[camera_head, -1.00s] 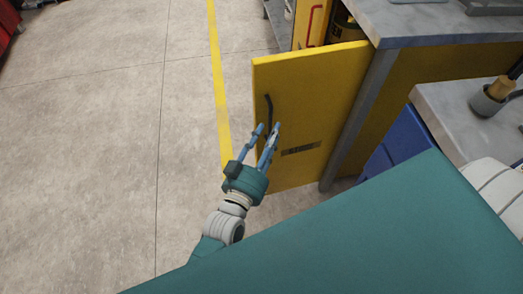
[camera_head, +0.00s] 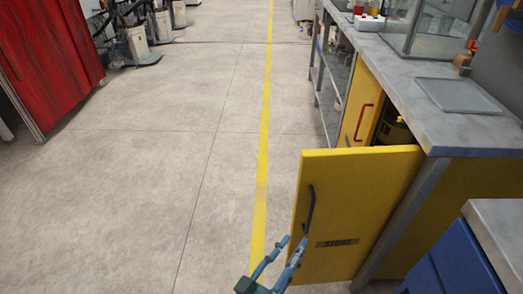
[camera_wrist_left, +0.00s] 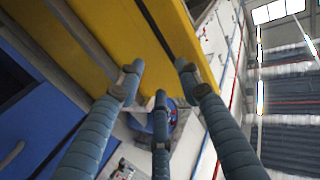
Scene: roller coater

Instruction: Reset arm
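My left gripper (camera_head: 281,262) shows at the bottom of the head view, in front of the open yellow cabinet door (camera_head: 374,188). Its fingers are spread apart with nothing between them. The door's dark handle (camera_head: 309,208) is just above and beyond the fingertips, and a gap seems to lie between them. In the left wrist view the blue-grey fingers (camera_wrist_left: 157,85) are apart and empty, with the yellow cabinet surface (camera_wrist_left: 160,35) beyond them. My right gripper is not in either current view.
A grey worktop (camera_head: 440,115) with a flat glass-like plate (camera_head: 458,95) stands at the right. A blue cabinet (camera_head: 462,262) is at the lower right. A red curtain or panel (camera_head: 50,60) stands at the far left. The concrete floor (camera_head: 180,130) between is clear.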

